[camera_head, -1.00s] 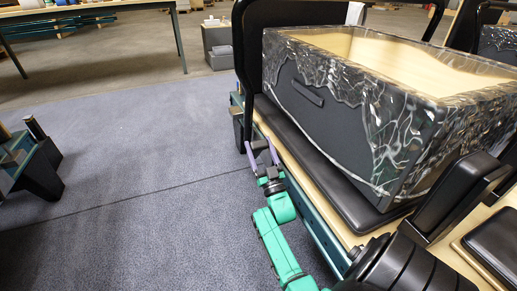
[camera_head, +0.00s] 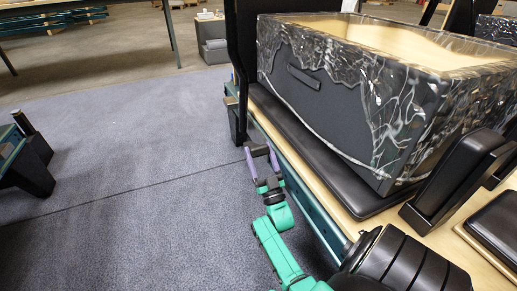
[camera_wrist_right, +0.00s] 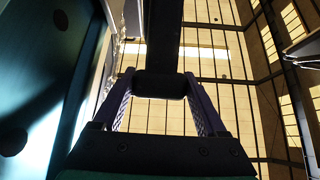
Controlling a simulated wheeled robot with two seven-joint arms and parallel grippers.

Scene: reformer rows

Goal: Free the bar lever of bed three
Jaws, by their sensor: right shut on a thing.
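My right gripper (camera_head: 260,152) is at the near left side of the bed, by the foot of its tall black bar frame (camera_head: 239,75). Its purple fingers are shut on a dark lever handle (camera_head: 258,149). In the right wrist view the dark handle (camera_wrist_right: 160,84) lies across between the two fingertips, and a dark bar rises from it to the top of the picture. No bed number shows, so I cannot tell which bed this is. My left gripper is not in view.
A black marbled open box (camera_head: 405,115) stands on the bed's black pad (camera_head: 330,177). A black upright pad (camera_head: 458,178) is at its near right. Open blue-grey floor (camera_head: 130,140) lies left of the bed, with part of another dark frame (camera_head: 30,165) at the left edge.

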